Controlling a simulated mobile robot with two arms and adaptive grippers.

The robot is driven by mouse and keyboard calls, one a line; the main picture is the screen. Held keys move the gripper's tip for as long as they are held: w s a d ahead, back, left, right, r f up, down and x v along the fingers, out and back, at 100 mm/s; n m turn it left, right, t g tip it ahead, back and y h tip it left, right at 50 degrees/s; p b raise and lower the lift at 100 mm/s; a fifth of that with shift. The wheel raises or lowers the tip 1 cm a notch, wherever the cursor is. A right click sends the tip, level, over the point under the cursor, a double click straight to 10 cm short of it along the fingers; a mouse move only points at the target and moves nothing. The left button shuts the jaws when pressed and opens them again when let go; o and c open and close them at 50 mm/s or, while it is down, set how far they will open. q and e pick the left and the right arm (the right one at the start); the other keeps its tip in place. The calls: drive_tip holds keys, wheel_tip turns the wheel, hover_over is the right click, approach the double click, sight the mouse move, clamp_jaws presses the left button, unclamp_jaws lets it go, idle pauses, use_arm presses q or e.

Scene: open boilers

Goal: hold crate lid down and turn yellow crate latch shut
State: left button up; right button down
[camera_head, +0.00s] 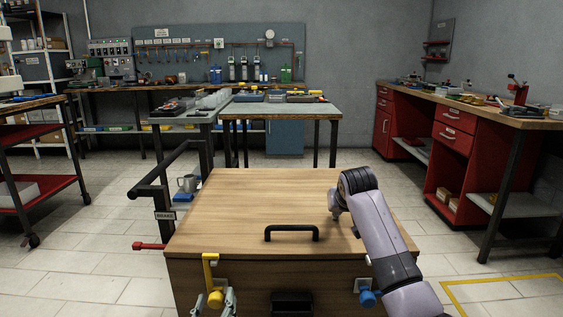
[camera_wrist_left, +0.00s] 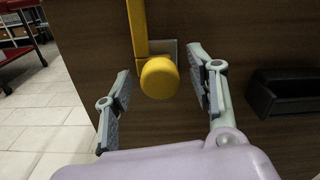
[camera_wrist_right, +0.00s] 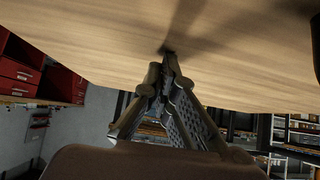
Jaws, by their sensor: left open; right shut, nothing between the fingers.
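The wooden crate lid (camera_head: 235,205), with a black handle (camera_head: 291,229), lies on the crate (camera_head: 250,280); no gap is visible. The yellow crate latch (camera_head: 208,270) is on the crate's front left, its bar pointing up from a round knob; its knob also shows in the left wrist view (camera_wrist_left: 159,78). My left gripper (camera_wrist_left: 158,90) is open, with one finger on each side of the knob and no clear contact. My right gripper (camera_head: 336,213) is shut and empty, fingertips down at the lid's right part. In the right wrist view its tips (camera_wrist_right: 168,54) appear to meet the lid surface.
A blue latch knob (camera_head: 368,298) is on the crate's front right. A dark bracket (camera_head: 292,302) sits between the latches. A black rail marked BRAKE (camera_head: 165,215) and a grey mug (camera_head: 188,183) are left of the crate. Red-drawered benches (camera_head: 450,140) stand to the right.

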drive_tip(key=shift+f, duration=0.2)
use_arm(q)
drive_tip(key=s, duration=1)
idle(0.3)
drive_tip(key=shift+r, duration=0.1)
use_arm(e)
drive_tip(key=shift+r, duration=0.15)
use_arm(q)
wheel_tip(320, 180, up, 10)
drive_tip(key=p, duration=1)
use_arm(e)
wheel_tip(320, 180, up, 9)
